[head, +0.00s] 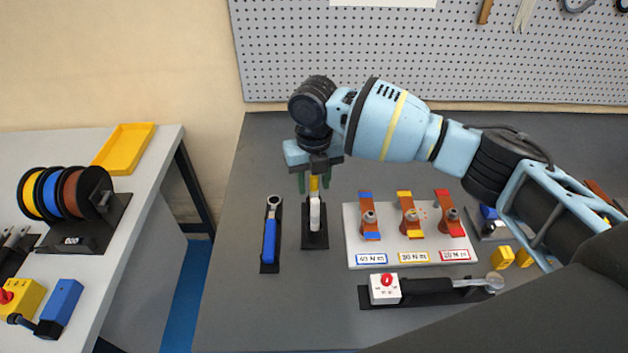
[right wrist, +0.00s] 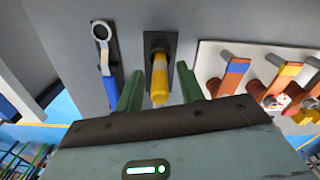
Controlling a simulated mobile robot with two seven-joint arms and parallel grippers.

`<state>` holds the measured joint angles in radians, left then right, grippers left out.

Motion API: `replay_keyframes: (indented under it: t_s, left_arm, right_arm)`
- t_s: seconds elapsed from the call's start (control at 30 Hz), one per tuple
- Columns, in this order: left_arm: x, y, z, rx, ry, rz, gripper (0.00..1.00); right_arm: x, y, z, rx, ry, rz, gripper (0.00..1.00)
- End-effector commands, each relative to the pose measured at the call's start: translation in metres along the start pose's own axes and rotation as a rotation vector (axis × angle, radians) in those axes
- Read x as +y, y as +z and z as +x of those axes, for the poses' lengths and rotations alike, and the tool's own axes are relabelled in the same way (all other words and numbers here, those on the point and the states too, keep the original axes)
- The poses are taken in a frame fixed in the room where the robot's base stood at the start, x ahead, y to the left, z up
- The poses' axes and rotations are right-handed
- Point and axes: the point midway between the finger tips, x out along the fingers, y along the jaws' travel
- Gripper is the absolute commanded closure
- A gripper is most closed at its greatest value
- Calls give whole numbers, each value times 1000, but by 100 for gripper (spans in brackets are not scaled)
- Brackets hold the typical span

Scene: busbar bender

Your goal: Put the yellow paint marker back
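The yellow paint marker (head: 314,186) stands upright in a black holder (head: 315,240) on the dark grey table, with a white part below its yellow end. It also shows in the right wrist view (right wrist: 160,82), pointing toward the camera. My right gripper (head: 314,184) is above the holder with its green fingers on either side of the marker's upper end. In the right wrist view, my right gripper (right wrist: 158,90) is open, with a gap between each finger and the marker. My left gripper is not in view.
A blue-handled wrench (head: 269,238) lies in a tray just left of the holder. A white board (head: 352,240) with copper bars and torque labels is close on the right. A long black-handled tool (head: 430,287) lies in front. A pegboard (head: 420,60) stands behind.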

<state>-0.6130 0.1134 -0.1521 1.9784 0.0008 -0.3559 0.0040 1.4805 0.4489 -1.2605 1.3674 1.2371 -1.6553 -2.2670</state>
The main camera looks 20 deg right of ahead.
Motion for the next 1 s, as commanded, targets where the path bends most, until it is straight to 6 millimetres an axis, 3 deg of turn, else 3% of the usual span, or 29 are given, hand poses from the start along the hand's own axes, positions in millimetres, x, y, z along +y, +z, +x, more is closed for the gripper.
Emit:
replay_keyframes:
  t_s: [0.6,0.8,1.0]
  left_arm:
    - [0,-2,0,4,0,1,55]
    - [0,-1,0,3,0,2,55]
    - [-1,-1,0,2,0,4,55]
  right_arm:
    - [0,1,-110,-2,0,0,62]
    - [0,0,-126,0,0,0,62]
    - [0,0,-128,0,0,0,62]
